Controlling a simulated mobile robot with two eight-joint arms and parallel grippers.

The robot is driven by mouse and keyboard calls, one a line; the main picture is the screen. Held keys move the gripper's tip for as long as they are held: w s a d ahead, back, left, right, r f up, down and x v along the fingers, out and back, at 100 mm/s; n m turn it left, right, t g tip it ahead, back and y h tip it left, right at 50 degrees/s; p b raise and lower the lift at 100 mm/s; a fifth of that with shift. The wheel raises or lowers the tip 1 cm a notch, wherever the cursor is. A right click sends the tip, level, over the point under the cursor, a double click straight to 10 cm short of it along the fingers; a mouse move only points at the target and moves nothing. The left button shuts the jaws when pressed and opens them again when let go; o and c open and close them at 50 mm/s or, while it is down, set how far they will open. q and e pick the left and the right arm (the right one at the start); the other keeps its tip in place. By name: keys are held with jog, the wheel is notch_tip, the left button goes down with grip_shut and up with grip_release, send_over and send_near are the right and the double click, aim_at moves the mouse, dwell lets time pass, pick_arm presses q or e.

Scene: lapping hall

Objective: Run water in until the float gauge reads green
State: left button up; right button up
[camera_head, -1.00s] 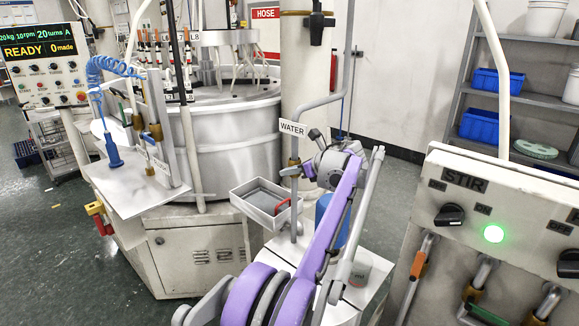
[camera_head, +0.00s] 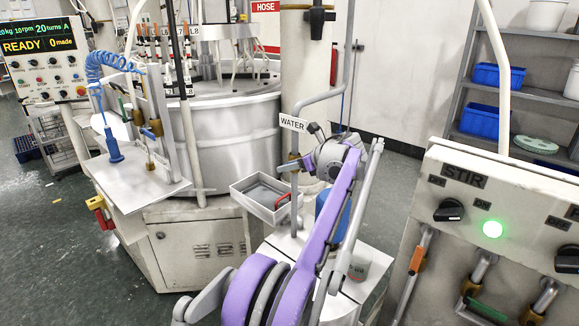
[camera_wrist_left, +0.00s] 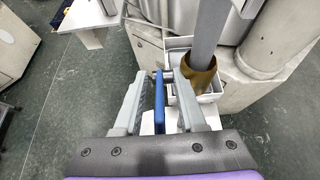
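A pipe with a WATER label (camera_head: 292,122) stands beside the big round vat, with a brass valve body (camera_head: 291,166) below the label. My left gripper (camera_head: 311,152) is at this pipe, just right of the valve. In the left wrist view, my left gripper (camera_wrist_left: 160,78) has its two grey fingers apart on either side of a blue lever (camera_wrist_left: 158,102), with gaps showing. The brass fitting (camera_wrist_left: 197,82) is to the right of the fingers. The lever is hidden by my gripper in the head view. I cannot make out a float gauge reading. My right gripper is not in view.
The vat (camera_head: 240,140) is behind left. A STIR panel (camera_head: 470,215) with a lit green lamp stands close on the right. A display (camera_head: 35,40) reads READY, 0 made.

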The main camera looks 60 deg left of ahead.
pick_arm(q)
jog(key=v, duration=1.1)
jog(key=shift+s, duration=0.1)
dwell(6.8)
